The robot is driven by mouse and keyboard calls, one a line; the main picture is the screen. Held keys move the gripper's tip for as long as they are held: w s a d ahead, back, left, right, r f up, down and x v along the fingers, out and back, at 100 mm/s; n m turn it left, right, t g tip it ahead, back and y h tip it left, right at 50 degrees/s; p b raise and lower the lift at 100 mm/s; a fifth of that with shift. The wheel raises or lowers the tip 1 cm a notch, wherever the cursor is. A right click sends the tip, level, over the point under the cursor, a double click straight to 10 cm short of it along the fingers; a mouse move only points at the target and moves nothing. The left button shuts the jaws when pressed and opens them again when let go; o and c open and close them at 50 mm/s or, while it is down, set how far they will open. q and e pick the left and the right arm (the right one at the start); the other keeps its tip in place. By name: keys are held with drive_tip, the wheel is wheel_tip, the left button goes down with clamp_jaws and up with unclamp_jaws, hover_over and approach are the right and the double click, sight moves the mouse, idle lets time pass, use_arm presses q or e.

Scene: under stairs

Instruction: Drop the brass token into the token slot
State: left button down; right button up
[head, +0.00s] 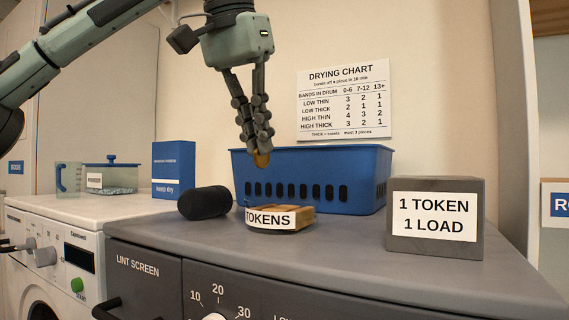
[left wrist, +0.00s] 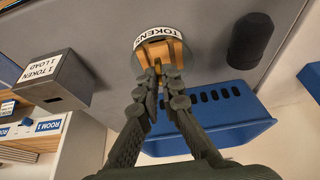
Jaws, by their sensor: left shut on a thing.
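My left gripper (head: 255,148) is shut on the brass token (head: 261,159), whose rounded edge shows below the fingertips. It holds the token upright above and behind the wooden token tray (head: 300,214), labelled TOKENS, in front of the blue basket. In the left wrist view, the fingertips (left wrist: 158,72) show in front of the tray (left wrist: 178,45); the token is hard to tell apart there. The grey box (head: 400,244) labelled 1 TOKEN 1 LOAD stands on the dryer at right, apart from the gripper. A dark slot (left wrist: 52,100) shows on it in the left wrist view. My right gripper is not in view.
The blue basket (head: 330,165) stands at the back against the wall. A black cylinder (head: 205,203) lies left of the tray. A blue carton (head: 173,170) and a lidded container (head: 112,178) stand on the white washer. The dryer top (head: 345,245) is clear between tray and grey box.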

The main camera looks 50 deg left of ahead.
use_arm(q)
drive_tip(key=s+a+v, duration=0.1)
drive_tip(key=v, duration=0.8)
drive_tip(key=shift+s+a, duration=0.25)
drive_tip(key=shift+s, duration=0.3)
